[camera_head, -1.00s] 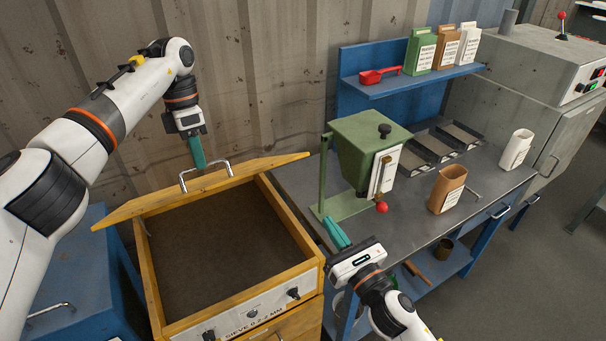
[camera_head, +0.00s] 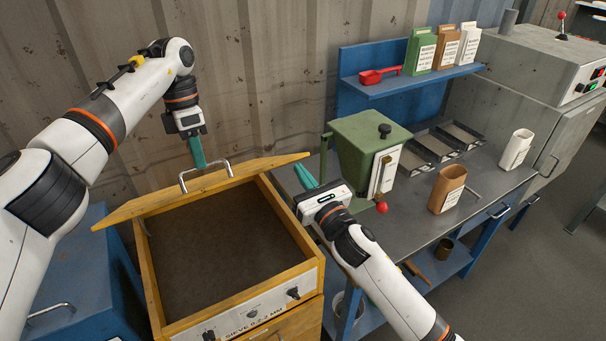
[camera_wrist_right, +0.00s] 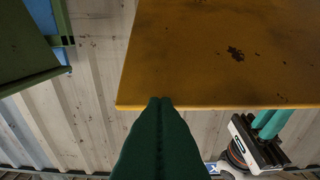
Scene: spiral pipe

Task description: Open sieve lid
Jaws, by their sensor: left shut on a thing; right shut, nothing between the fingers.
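The sieve box (camera_head: 311,280) is a yellow wooden frame with a dark bed and a labelled front. Its wooden lid (camera_head: 140,207) is raised at the back, seen nearly edge-on, with a metal handle (camera_head: 184,181). My left gripper (camera_head: 200,165) is shut on the handle, its fingertips partly hidden. My right gripper (camera_head: 305,178) is shut and empty, near the lid's right end. In the right wrist view, the lid (camera_wrist_right: 220,55) fills the upper right. My right fingertips (camera_wrist_right: 160,103) appear at its lower left edge; contact is unclear. My left gripper (camera_wrist_right: 267,122) shows beyond it.
The green hopper machine (camera_head: 365,150) stands on the grey bench (camera_head: 420,215) just right of my right gripper. A brown container (camera_head: 446,190) and trays are further right. The corrugated wall (camera_head: 270,80) is behind the lid. A blue cabinet (camera_head: 75,260) stands left.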

